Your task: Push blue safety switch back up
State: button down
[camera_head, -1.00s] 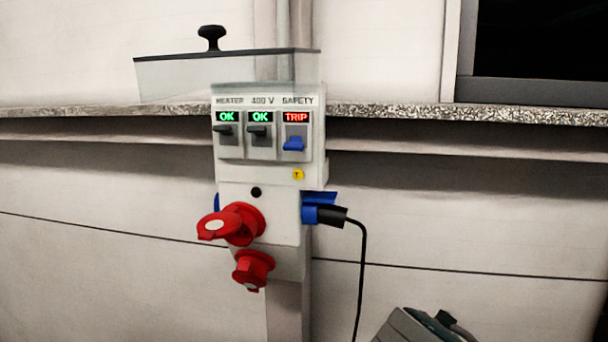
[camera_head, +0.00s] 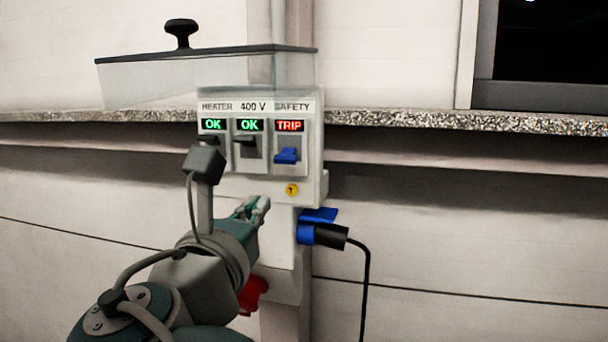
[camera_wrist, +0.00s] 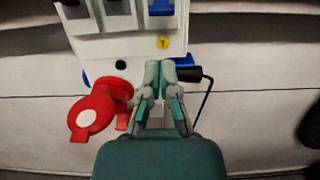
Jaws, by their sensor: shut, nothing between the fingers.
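The blue safety switch (camera_head: 286,156) is the rightmost of three switches on the white power box (camera_head: 312,186). It is down, under a red TRIP display (camera_head: 289,126). In the wrist view the blue switch (camera_wrist: 161,7) is cut by the top edge. My gripper (camera_head: 262,204) is shut and empty, in front of the box, below and left of the blue switch and apart from it. In the wrist view my gripper (camera_wrist: 167,64) points up toward the box, below the yellow button (camera_wrist: 163,42).
The clear cover (camera_head: 200,78) with a black knob is raised above the switches. Two dark switches (camera_head: 246,139) show green OK displays. A black plug (camera_head: 330,236) with a cable is at the lower right. A stone ledge (camera_head: 420,120) runs behind.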

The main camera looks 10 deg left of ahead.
aim_at(284, 158)
jog(key=w, duration=0.3)
jog(key=w+r, duration=0.1)
jog(key=w, duration=0.2)
jog(key=w+d, duration=0.1)
jog(key=w, duration=0.3)
jog(key=shift+r, duration=0.2)
jog(key=shift+s+r+g, duration=0.25)
jog(key=shift+g, duration=0.5)
jog(key=shift+s+r+g, duration=0.2)
jog(key=shift+r+g, duration=0.05)
jog(key=shift+g, duration=0.5)
jog(key=shift+s+r, duration=0.2)
jog(key=shift+r, duration=0.35)
dwell(0.4)
jog(key=shift+s+r, duration=0.1)
jog(key=shift+r, duration=0.4)
